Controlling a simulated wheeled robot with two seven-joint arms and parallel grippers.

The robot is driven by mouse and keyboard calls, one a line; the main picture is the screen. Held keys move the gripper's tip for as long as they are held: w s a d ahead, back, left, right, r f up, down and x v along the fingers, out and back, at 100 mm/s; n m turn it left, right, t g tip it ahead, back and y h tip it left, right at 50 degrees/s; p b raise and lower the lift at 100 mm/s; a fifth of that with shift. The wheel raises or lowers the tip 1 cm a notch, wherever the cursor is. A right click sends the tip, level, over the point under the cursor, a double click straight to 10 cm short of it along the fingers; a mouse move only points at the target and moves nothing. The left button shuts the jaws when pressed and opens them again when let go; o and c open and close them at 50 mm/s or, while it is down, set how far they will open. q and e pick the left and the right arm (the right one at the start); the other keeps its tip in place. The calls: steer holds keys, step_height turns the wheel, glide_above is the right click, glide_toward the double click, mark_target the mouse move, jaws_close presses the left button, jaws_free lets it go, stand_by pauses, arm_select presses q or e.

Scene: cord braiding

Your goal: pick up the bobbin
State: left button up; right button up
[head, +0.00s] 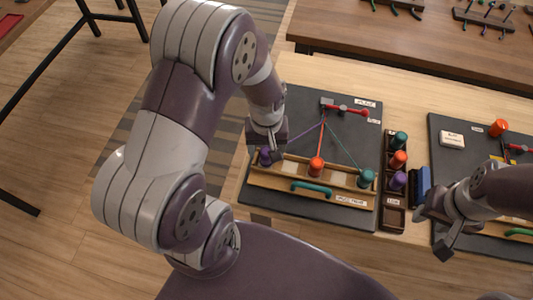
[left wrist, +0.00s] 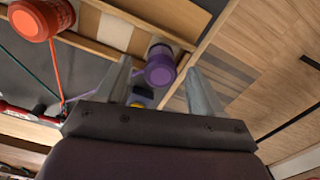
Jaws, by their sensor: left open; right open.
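A purple bobbin (head: 265,157) with a purple cord stands at the left end of the wooden rack (head: 290,193) on the dark board. In the left wrist view this purple bobbin (left wrist: 160,66) shows between my two finger tips, with a gap at each side. My left gripper (head: 268,149) is open over it and partly hides it in the head view. An orange-red bobbin (head: 316,166) and a teal bobbin (head: 367,179) stand further right on the rack, each with its cord running up to the top holder. My right gripper (head: 431,235) is open and empty at the right.
A dark tray (head: 393,218) right of the board holds a teal, an orange and a purple bobbin. A blue block (head: 423,184) stands beside it. A second board (head: 440,130) with an orange bobbin (head: 498,127) lies at the right, partly behind my right arm.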

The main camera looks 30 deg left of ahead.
arm_select(q)
steer(key=shift+s+f, duration=0.25)
steer(key=shift+f, duration=0.75)
steer(key=shift+w, duration=0.1)
steer(key=c, duration=1.1)
steer(key=shift+c, duration=0.2)
